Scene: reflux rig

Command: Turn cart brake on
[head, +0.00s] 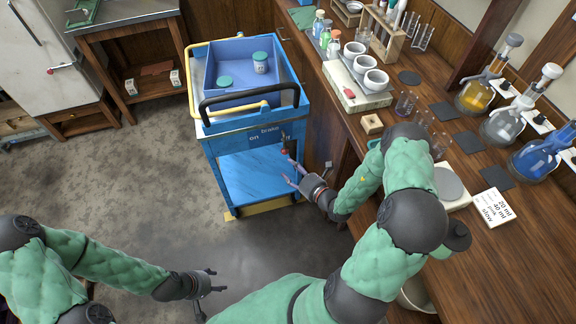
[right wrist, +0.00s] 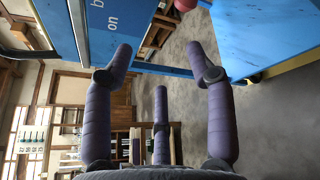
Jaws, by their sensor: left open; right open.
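The blue cart (head: 222,137) stands beside the wooden bench. Its front panel is lettered "brake" with "on" at the left; the lettering at the right is partly covered by the brake lever. The lever's red knob (head: 286,151) sits at the right of the panel, away from "on". My right gripper (head: 291,172) is open and empty just below the knob. In the right wrist view the red knob (right wrist: 185,4) shows at the top edge, beyond the open fingers (right wrist: 165,62). I cannot tell whether any finger touches it. My left gripper (head: 210,287) is open and empty over the floor.
The cart carries a blue tray (head: 228,53) with jars, behind a black handle (head: 250,98). The bench (head: 470,265) at the right holds crucibles, flasks and a white card (head: 493,208). The floor (head: 110,180) left of the cart is clear.

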